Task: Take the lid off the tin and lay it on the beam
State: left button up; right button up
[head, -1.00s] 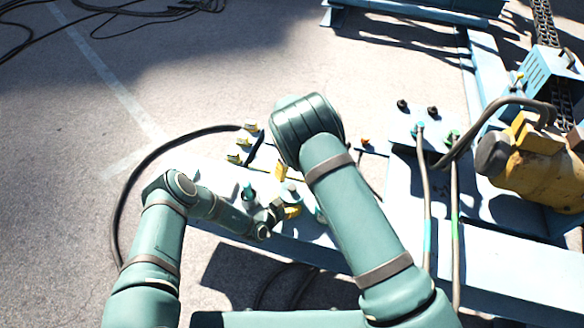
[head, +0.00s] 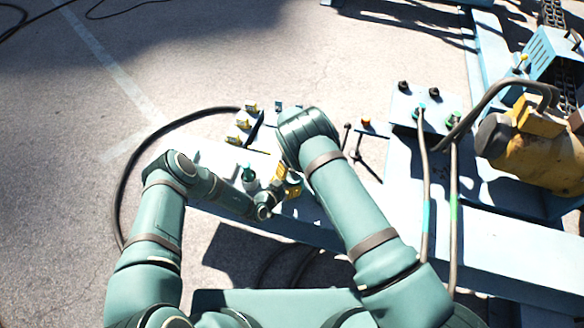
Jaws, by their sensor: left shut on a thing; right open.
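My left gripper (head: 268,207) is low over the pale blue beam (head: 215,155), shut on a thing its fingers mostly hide. A small yellow thing (head: 294,190), which looks like the tin, is right beside its fingertips. I cannot make out the lid's edge. My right arm reaches over from the right, and its bulky wrist covers most of the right gripper (head: 281,171). The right gripper is open, pointing down just above and beside the yellow thing. I cannot tell whether it touches the lid.
A small teal-topped container (head: 249,175) stands on the beam left of the grippers. Several yellow-tipped clamps (head: 243,124) sit behind it. A black cable (head: 124,180) loops off the left end. Dark knobs (head: 404,86), upright hoses (head: 425,190) and a yellow motor (head: 530,150) are at right.

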jog(key=shift+c, duration=0.2)
grip_shut()
jog(key=shift+r, duration=0.25)
jog(key=shift+r, duration=0.85)
jog(key=shift+r, duration=2.05)
pick_arm(q)
jog(key=o, duration=1.2)
